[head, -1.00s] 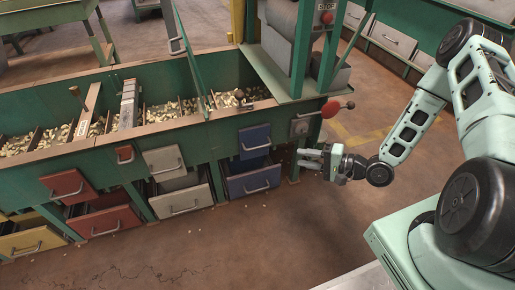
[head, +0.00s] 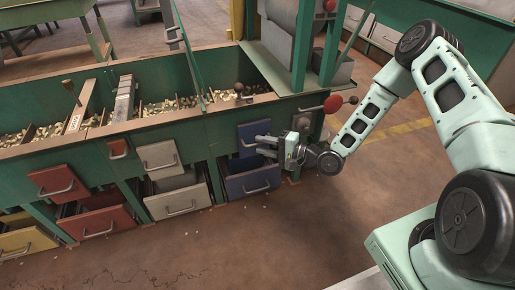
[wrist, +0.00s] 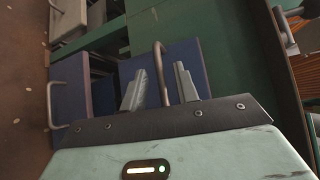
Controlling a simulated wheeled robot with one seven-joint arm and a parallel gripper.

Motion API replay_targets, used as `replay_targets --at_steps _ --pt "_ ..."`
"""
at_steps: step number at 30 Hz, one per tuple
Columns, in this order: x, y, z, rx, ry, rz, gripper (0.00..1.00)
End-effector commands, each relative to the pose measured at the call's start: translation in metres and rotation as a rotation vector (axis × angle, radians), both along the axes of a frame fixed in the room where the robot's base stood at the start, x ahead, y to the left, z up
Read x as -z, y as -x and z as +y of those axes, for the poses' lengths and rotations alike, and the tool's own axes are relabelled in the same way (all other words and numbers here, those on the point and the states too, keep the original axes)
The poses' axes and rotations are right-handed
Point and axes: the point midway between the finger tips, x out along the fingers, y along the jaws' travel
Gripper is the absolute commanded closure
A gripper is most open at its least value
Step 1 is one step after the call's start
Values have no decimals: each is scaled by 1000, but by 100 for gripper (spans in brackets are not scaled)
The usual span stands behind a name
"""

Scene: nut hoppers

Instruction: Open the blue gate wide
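The blue gate (head: 252,132) is the upper blue panel on the green hopper's front, above a blue drawer (head: 252,181). My gripper (head: 266,146) is at the gate's lower part, coming from the right, and hides some of it. The two fingers (wrist: 161,84) are spread, one on each side of the handle. A gap shows between the handle and each finger, so the gripper looks open.
The blue drawer also shows in the wrist view (wrist: 70,103), left of the fingers. A white gate (head: 160,157) is to the left. The floor in front is mostly clear.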

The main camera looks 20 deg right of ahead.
Motion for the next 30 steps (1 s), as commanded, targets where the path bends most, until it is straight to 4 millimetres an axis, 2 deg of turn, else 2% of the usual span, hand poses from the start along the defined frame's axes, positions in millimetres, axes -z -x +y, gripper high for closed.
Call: replay_targets --at_steps 6,16,17,20,26,30 --pt "4 -15 15 -1 2 -1 70" --pt "3 -17 18 0 1 1 70" --pt "3 -17 18 0 1 1 72" --pt "3 -17 18 0 1 1 100" --pt "3 -16 17 0 1 1 100" --pt "1 6 17 -1 -2 8 100"
